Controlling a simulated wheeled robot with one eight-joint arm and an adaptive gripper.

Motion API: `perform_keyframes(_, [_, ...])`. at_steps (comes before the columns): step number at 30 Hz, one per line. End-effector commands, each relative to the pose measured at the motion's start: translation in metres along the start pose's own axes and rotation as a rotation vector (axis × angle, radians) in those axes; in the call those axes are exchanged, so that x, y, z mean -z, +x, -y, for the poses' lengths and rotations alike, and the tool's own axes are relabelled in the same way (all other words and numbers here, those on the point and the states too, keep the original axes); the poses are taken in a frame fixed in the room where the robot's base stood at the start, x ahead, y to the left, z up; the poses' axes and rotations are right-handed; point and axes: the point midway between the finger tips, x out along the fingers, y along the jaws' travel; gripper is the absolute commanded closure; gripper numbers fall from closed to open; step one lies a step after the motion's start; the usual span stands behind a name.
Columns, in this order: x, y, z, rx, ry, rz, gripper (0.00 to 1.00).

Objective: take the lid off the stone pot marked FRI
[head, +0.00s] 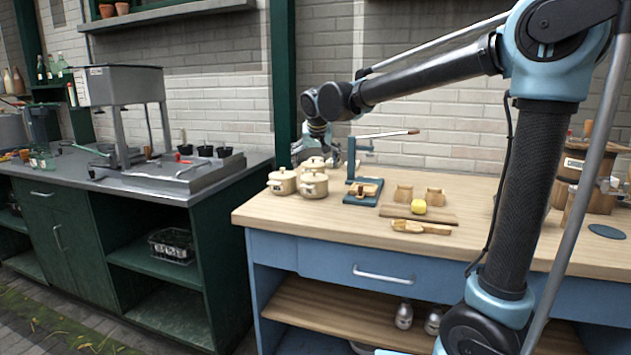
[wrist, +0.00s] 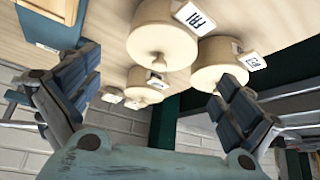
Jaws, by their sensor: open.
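Three cream stone pots with lids and label cards stand together at the left end of the wooden bench. In the wrist view, which looks upside down, the nearest pot (wrist: 158,40) carries a tilted card that seems to read FRI; it appears to be the front right pot (head: 314,187) in the head view. A second pot (wrist: 219,66) has a card I cannot read surely; it seems to be the left pot (head: 281,182). A smaller-looking third pot (wrist: 146,82) is behind. My gripper (wrist: 156,76) is open and empty, above and behind the pots.
A blue lever press (head: 361,190) stands right of the pots. A board (head: 432,215) holds wooden blocks and a yellow ball, with a wooden scoop (head: 420,228) in front. A green post (head: 284,75) and brick wall are close behind.

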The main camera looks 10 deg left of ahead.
Motion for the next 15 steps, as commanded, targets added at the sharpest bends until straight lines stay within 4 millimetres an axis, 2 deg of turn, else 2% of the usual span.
perform_keyframes(5, [0.000,0.008,0.000,0.000,0.000,0.000,0.01])
perform_keyframes(15, [0.001,0.050,-0.001,-0.001,0.002,0.001,0.01])
